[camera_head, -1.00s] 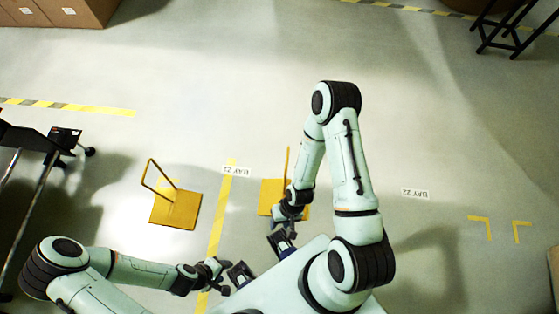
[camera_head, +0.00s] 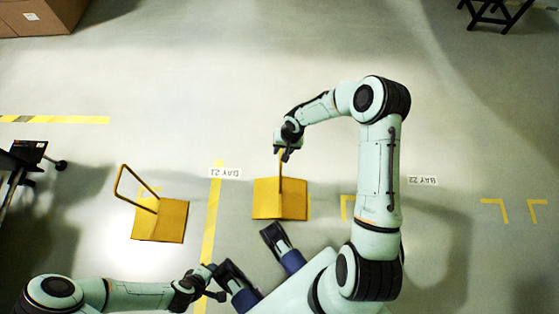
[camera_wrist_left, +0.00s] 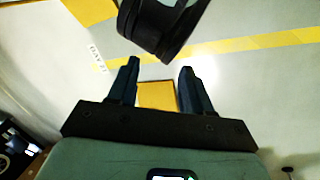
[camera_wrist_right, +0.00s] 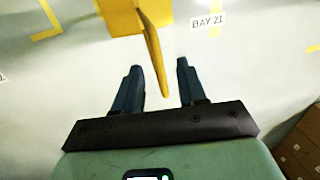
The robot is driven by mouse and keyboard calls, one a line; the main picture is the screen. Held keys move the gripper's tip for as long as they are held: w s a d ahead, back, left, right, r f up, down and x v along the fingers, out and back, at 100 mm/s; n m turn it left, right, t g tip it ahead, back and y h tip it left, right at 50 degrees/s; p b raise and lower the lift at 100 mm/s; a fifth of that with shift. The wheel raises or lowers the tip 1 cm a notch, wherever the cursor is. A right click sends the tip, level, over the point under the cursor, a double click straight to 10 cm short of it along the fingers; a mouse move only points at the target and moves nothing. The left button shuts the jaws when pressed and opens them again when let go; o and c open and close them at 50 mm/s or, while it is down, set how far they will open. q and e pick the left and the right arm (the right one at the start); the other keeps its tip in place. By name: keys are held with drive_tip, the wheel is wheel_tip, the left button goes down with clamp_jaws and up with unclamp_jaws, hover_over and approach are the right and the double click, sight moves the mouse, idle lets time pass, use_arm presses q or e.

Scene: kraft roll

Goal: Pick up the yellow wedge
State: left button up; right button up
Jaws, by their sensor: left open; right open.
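Two yellow wedges with upright loop handles stand on the floor. One (camera_head: 280,200) is right of the tape line and the other (camera_head: 160,221) is left of it. My right gripper (camera_head: 284,152) is open at the top of the right wedge's handle. In the right wrist view, that handle (camera_wrist_right: 153,55) reaches between the open fingers (camera_wrist_right: 159,68), with no clear contact on either. My left gripper (camera_head: 214,283) is open, low in the head view, apart from both wedges. The left wrist view shows its spread fingers (camera_wrist_left: 158,68) with a yellow patch beyond.
A yellow tape line (camera_head: 210,215) runs between the wedges, beside a BAY 21 label (camera_head: 225,174). A dark cart (camera_head: 28,155) stands at the left edge, and a cardboard box (camera_head: 40,15) at the back left. Floor beyond the wedges is clear.

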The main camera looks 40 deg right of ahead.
sight(280, 156)
drive_tip(key=f, duration=0.2)
drive_tip(key=f+b, duration=0.1)
drive_tip(key=f, duration=0.1)
drive_tip(key=f+b, duration=0.1)
drive_tip(key=f, duration=0.2)
drive_tip(key=shift+w+a, duration=0.35)
use_arm(q)
drive_tip(key=shift+t+y, duration=0.3)
drive_tip(key=shift+t, duration=0.2)
drive_tip(key=w, duration=0.1)
drive_tip(key=w+a+f, duration=0.2)
drive_tip(key=shift+w+f, duration=0.25)
drive_tip(key=shift+w, duration=0.05)
drive_tip(key=shift+d, duration=0.1)
use_arm(e)
clamp_jaws()
drive_tip(key=shift+r, duration=0.1)
